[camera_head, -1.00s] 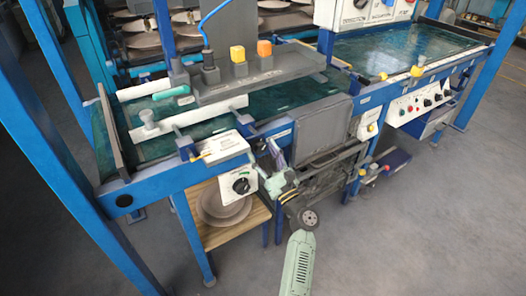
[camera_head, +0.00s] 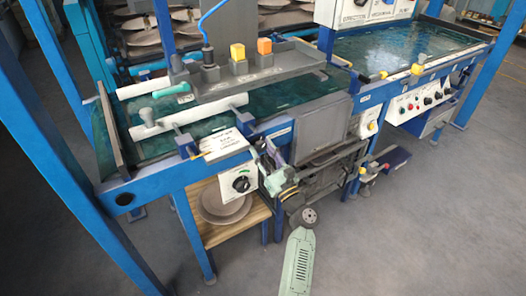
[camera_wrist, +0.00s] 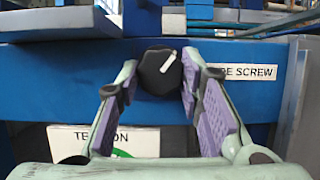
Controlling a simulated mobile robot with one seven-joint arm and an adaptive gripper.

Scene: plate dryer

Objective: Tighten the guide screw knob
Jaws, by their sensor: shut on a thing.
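The guide screw knob (camera_wrist: 157,72) is black with a white pointer mark. It sits on the blue frame beside the "GUIDE SCREW" label (camera_wrist: 250,73), of which the first letters are hidden by a finger. The white pointer slants up to the right. My gripper (camera_wrist: 160,82) has its two purple-padded fingers on either side of the knob and is shut on it. In the head view my gripper (camera_head: 270,165) is at the front rail, and the knob cannot be made out there.
A white tension panel (camera_head: 241,182) with a black dial is just left of my gripper; its label (camera_wrist: 104,140) shows below the knob. A grey box (camera_head: 323,128) stands close on the right. Plates (camera_head: 222,203) lie on a wooden shelf below. The floor in front is clear.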

